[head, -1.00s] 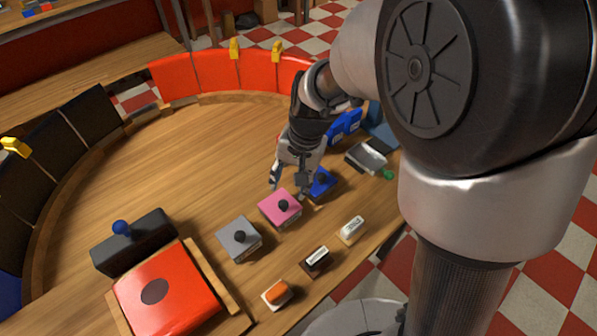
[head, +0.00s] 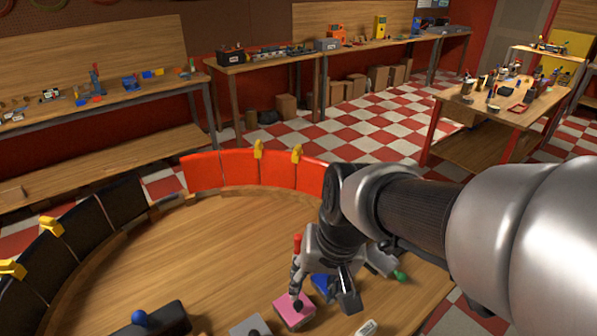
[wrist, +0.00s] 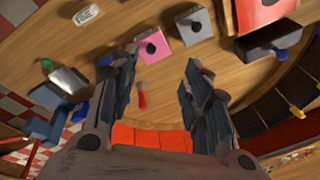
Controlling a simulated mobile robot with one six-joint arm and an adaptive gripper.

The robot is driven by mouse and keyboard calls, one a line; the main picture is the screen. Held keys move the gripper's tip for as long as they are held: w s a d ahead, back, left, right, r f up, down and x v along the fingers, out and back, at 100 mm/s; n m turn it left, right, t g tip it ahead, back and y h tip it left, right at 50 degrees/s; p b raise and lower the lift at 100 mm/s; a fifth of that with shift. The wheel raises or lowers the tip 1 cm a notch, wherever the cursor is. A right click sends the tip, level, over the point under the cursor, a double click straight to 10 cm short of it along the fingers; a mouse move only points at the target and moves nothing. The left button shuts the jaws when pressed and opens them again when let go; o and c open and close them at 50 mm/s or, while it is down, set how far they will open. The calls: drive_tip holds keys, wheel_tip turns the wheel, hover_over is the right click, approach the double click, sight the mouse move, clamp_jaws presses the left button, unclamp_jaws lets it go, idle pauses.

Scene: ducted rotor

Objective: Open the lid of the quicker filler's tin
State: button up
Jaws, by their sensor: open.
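The pink tin (head: 294,312) with a black knob stands at the bottom of the head view. It also shows in the wrist view (wrist: 147,58), beyond the space between my fingers. The grey tin (head: 250,325) is left of it, cut off in the head view, and whole in the wrist view (wrist: 185,32). A blue tin (head: 322,284) is partly hidden by my gripper. My gripper (head: 322,292) is open and empty; in the wrist view its fingers (wrist: 160,72) are wide apart. Which tin belongs to the quicker filler I cannot tell.
A black box with a blue knob (head: 165,322) and a red box (wrist: 262,14) stand past the grey tin. A red stick-like object (wrist: 142,97) shows between my fingers. A white block marked FINE (wrist: 88,16) and a silver item (wrist: 68,81) lie beside. The middle tabletop is clear.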

drive_tip(key=s, duration=0.1)
drive_tip(key=s+r, duration=0.1)
drive_tip(key=shift+s+r+n, duration=0.25)
drive_tip(key=shift+s+n, duration=0.05)
drive_tip(key=shift+n, duration=0.1)
